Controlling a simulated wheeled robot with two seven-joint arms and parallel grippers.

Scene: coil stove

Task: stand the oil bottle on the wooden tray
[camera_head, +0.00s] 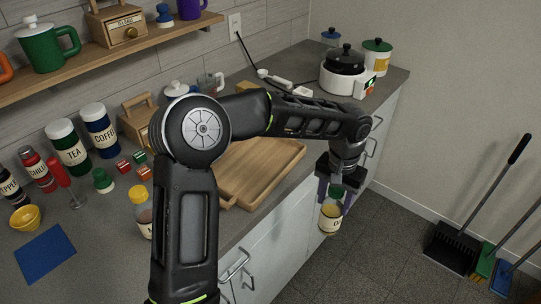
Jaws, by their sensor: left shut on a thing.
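The oil bottle (331,217), with a green cap, a pale label and yellowish contents, hangs roughly upright in my left gripper (335,188). The gripper points down and is shut on the bottle near its cap. The bottle is out past the counter's front edge, in front of the white cabinets and above the floor. The wooden tray (276,163) lies on the counter behind and left of the bottle. My left arm crosses in front of the tray and hides part of it. The visible tray surface is bare. My right gripper is not in view.
A cooker (342,77) stands at the far counter end. A shelf (110,48) overhangs the back.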

